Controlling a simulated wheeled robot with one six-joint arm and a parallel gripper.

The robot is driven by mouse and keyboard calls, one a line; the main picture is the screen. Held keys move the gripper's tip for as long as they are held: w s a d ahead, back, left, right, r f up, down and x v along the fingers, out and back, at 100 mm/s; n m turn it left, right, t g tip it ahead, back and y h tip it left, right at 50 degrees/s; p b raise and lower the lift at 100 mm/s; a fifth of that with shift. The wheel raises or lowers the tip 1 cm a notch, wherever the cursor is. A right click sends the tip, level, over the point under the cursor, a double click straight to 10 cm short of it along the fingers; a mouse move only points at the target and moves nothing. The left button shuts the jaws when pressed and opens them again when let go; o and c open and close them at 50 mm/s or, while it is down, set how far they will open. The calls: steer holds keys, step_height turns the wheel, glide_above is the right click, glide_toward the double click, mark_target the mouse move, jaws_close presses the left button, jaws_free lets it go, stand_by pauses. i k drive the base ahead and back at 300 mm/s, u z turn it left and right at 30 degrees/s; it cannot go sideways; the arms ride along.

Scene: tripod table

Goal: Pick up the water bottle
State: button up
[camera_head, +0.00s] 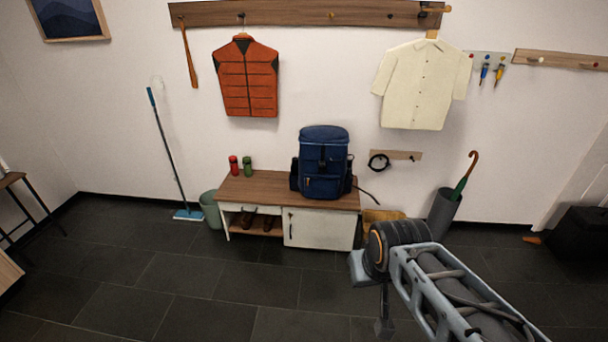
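My arm reaches in from the lower right. The dark part hanging below its joint looks like my gripper (384,326), low over the floor and well in front and to the right of the bottles. It holds nothing that I can see. Its fingers are too small and dark to read.
The bench (318,229) has a blue backpack (323,160) on its right half and shoes on a lower shelf. An umbrella stand (442,214) is right. The dark floor in front is clear.

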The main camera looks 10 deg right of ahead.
mark_target(294, 165)
steer(key=z, duration=0.25)
steer(key=i, duration=2.3)
steer(key=u, duration=1.55)
steer(key=i, duration=0.65)
steer(key=u, duration=0.7)
